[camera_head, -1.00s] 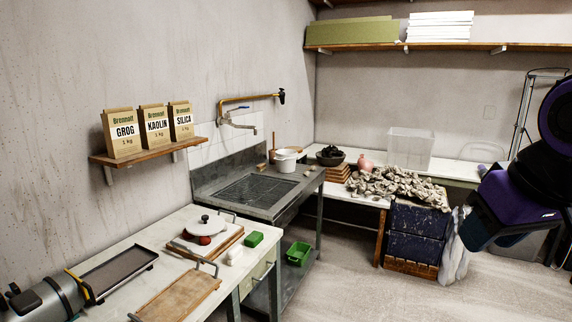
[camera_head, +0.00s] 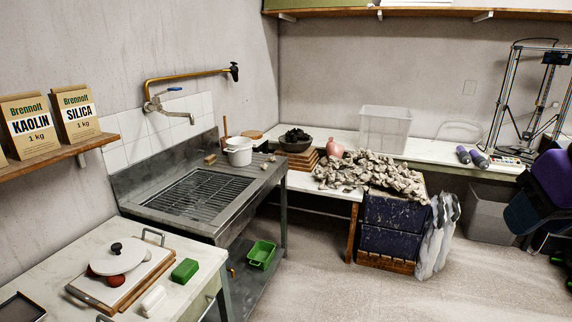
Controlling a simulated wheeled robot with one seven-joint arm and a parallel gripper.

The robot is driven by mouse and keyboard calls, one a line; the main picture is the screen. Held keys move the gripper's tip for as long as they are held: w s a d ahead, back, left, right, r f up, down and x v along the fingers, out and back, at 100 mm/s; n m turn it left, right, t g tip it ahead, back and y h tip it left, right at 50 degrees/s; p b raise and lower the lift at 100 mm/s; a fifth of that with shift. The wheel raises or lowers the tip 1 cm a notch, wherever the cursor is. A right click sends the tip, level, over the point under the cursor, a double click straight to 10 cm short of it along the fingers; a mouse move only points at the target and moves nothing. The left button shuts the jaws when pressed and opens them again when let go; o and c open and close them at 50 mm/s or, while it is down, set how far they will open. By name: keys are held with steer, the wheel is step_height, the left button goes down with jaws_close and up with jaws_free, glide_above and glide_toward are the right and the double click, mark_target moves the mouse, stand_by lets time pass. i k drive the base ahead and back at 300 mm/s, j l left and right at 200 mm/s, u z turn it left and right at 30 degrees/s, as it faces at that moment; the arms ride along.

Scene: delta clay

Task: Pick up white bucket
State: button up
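A small white bucket (camera_head: 239,151) stands upright on the far right corner of the metal sink unit (camera_head: 200,190), near the tiled wall. Nothing touches it from my side.
A near table (camera_head: 190,290) with trays stands at the lower left. A bench with a dark bowl (camera_head: 295,140), a clay heap (camera_head: 375,172) and a clear bin (camera_head: 385,130) lies beyond the sink. A green crate (camera_head: 261,254) sits on the sink's lower shelf.

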mark_target(238, 149)
steer(key=i+z, duration=0.3)
steer(key=i, duration=1.5)
steer(key=i+u, duration=0.35)
steer(key=i, duration=0.15)
steer(key=i+l+u, duration=0.2)
steer(key=i+u, duration=0.15)
steer(key=i, duration=0.15)
steer(key=i+u, duration=0.25)
steer(key=u, duration=0.15)
steer(key=i+u, duration=0.25)
steer(key=u, duration=0.2)
steer(key=i+l+u, duration=0.15)
steer(key=u, duration=0.25)
